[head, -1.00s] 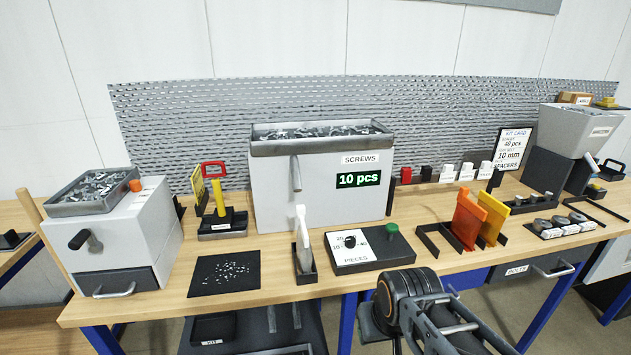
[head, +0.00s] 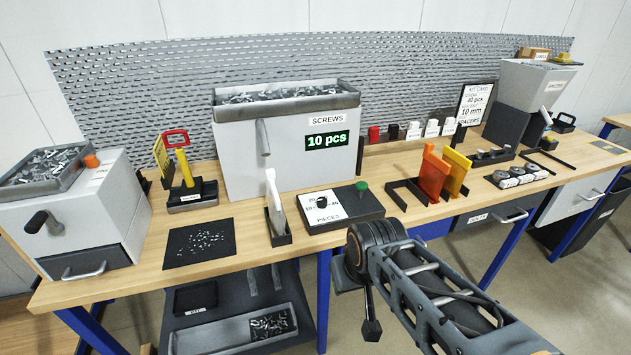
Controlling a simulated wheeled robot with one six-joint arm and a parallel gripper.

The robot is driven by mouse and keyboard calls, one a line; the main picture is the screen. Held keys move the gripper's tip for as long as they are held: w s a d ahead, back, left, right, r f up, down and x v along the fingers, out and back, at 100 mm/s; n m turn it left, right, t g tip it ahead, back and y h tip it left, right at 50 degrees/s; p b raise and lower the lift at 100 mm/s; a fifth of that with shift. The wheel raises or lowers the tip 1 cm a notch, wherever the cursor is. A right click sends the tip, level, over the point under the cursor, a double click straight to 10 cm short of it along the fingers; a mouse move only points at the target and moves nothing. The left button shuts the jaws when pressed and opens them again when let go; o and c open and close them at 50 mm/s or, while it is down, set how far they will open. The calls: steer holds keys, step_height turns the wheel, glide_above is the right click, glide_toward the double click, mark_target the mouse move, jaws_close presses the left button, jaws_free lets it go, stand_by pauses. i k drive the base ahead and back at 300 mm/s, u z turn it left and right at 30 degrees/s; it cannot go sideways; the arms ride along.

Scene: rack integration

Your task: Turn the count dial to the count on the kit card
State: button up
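The count dial is a small black knob (head: 321,202) on a white face marked with numbers and PIECES, set in a dark box (head: 355,207) with a green button (head: 361,186). The screws machine (head: 289,160) behind it shows "10 pcs" on its display (head: 326,141). I cannot make out my gripper's fingers.
A white scoop-like piece (head: 272,200) stands in a holder left of the dial box. Orange (head: 432,175) and yellow (head: 457,173) upright plates stand to its right. A black mat with small screws (head: 200,243) lies at the left. The bench front edge is mostly clear.

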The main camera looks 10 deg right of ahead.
mark_target(321, 202)
steer(key=u, duration=0.45)
steer(key=k, duration=0.6)
steer(key=u, duration=0.75)
steer(key=i, duration=0.65)
steer(key=z, duration=0.75)
steer(key=i, duration=0.5)
steer(key=z, duration=0.55)
